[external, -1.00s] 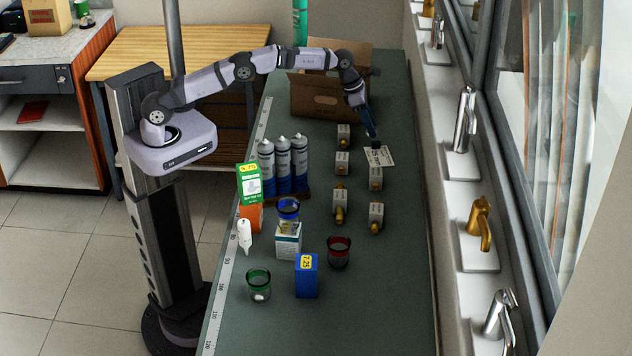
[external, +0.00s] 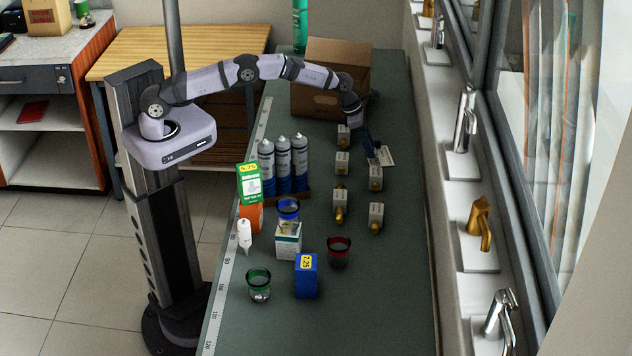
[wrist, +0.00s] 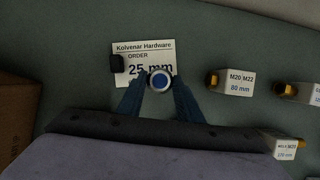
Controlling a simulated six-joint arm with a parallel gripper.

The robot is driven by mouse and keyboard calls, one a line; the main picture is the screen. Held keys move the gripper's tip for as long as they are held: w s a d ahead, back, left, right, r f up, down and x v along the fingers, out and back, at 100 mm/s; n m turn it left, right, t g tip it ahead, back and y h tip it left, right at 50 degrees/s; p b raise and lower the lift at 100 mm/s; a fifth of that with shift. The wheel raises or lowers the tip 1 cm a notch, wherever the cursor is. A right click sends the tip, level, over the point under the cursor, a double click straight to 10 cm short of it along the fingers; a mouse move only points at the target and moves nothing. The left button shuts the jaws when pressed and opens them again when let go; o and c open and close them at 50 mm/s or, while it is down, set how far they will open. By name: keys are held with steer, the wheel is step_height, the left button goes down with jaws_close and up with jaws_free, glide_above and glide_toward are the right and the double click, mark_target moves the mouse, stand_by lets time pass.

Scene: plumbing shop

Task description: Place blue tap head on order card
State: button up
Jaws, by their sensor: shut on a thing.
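The order card (wrist: 133,49) is white, reads "Kolvenar Hardware ORDER 25 mm" and lies on the green bench; it also shows in the external view (external: 388,157). The tap head (wrist: 161,81), round with a blue centre and a pale rim, is between my gripper's (wrist: 160,88) two blue fingers, which are shut on it. In the wrist view it overlaps the card's lower right part and hides some of the print. I cannot tell whether it touches the card. In the external view my gripper (external: 372,154) is beside the card's left edge, and the tap head is hidden.
A small black object (wrist: 117,63) sits at the card's left edge. White boxes with brass fittings (wrist: 234,82) stand near the card. A cardboard box (external: 328,80) is behind. Cans (external: 283,165), cups and cartons stand farther forward. The bench's front right is clear.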

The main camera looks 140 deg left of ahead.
steer(key=shift+f, duration=0.9)
steer(key=shift+f, duration=0.1)
steer(key=o, duration=1)
steer(key=shift+o, duration=0.2)
steer(key=shift+r, duration=0.2)
steer(key=shift+r, duration=0.2)
steer(key=b+v, duration=0.3)
steer(key=v, duration=0.8)
steer(key=shift+s+r, duration=0.15)
steer(key=shift+r, duration=0.05)
steer(key=shift+d, duration=0.1)
